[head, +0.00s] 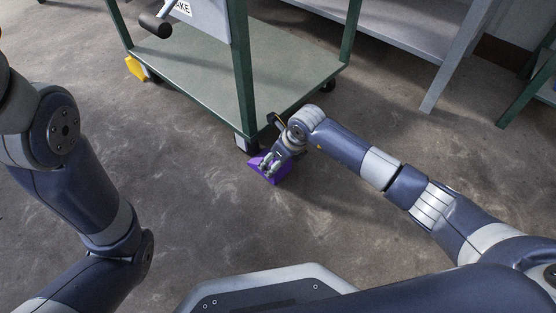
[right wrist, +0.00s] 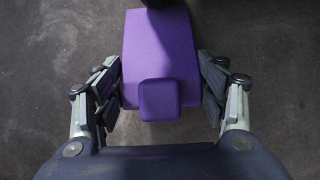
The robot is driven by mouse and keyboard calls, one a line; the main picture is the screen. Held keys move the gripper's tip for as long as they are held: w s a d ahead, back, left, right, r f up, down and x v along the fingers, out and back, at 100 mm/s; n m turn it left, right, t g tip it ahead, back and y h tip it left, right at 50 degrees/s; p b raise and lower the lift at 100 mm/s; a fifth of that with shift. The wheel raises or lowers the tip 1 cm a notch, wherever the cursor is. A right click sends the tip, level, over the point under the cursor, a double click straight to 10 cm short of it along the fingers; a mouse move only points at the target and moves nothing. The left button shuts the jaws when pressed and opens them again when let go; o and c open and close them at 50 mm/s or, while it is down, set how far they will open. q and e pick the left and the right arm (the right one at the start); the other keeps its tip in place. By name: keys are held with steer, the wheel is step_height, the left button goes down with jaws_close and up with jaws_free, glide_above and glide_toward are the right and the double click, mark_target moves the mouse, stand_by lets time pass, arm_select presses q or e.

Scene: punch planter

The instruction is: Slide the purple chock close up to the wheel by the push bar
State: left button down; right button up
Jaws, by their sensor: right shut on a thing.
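The purple chock (head: 265,167) is on the floor at the cart's near corner, close beside a dark caster wheel (head: 247,146). I cannot tell whether they touch. My right gripper (head: 268,165) is down at the chock, with its fingers on both sides of it. In the right wrist view the chock (right wrist: 160,50) lies between the fingers of my right gripper (right wrist: 160,85), with its raised purple block towards me. A dark shape is cut off beyond the chock's far end there. My left arm shows, but its gripper is out of the picture.
The green cart (head: 190,70) has a push bar (head: 155,25) with a dark grip at its upper left. A yellow chock (head: 136,68) sits by another cart wheel. A grey bench (head: 415,35) stands behind right. The floor (head: 200,200) in front is clear.

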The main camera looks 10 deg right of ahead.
steer(key=shift+r, duration=0.1)
steer(key=o, duration=1.4)
steer(key=shift+c, duration=0.2)
